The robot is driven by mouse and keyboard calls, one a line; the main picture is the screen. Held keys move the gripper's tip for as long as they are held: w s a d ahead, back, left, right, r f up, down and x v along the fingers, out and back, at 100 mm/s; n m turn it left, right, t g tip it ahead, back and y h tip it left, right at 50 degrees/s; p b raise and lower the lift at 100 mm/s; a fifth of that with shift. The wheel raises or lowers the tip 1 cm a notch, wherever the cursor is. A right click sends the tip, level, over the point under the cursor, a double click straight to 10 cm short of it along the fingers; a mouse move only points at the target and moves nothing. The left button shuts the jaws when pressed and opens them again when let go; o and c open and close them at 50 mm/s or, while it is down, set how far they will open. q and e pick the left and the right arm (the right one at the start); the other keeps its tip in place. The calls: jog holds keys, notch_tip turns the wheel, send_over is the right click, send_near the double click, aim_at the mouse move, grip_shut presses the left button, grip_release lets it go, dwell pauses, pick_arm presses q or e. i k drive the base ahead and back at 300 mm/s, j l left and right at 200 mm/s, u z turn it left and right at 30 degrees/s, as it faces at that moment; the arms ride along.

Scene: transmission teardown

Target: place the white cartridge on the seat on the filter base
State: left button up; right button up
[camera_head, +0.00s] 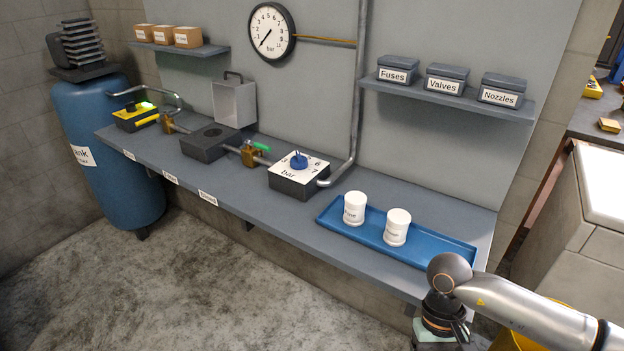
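Two white cartridges with small printed labels stand upright on a blue tray (440,252) at the right of the bench: a left one (355,208) and a right one (396,228). The labels are too small to read surely. The filter base (205,148) is a dark grey block left of the middle of the bench. Its round seat (212,133) on top is empty. My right gripper (438,338) hangs at the bottom edge of the picture, in front of the bench's right end and apart from the cartridges. Its fingers cannot be made out. My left gripper is not in view.
A shelf with labelled boxes (445,79) overhangs the tray's back.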

aim_at(213, 133)
jog(key=i+j+u, duration=0.2)
jog(key=i+j, duration=0.25)
jog(key=j, duration=0.2)
jog(key=i+j+u, duration=0.2)
jog(key=i+j, duration=0.3)
jog(key=j, duration=0.1)
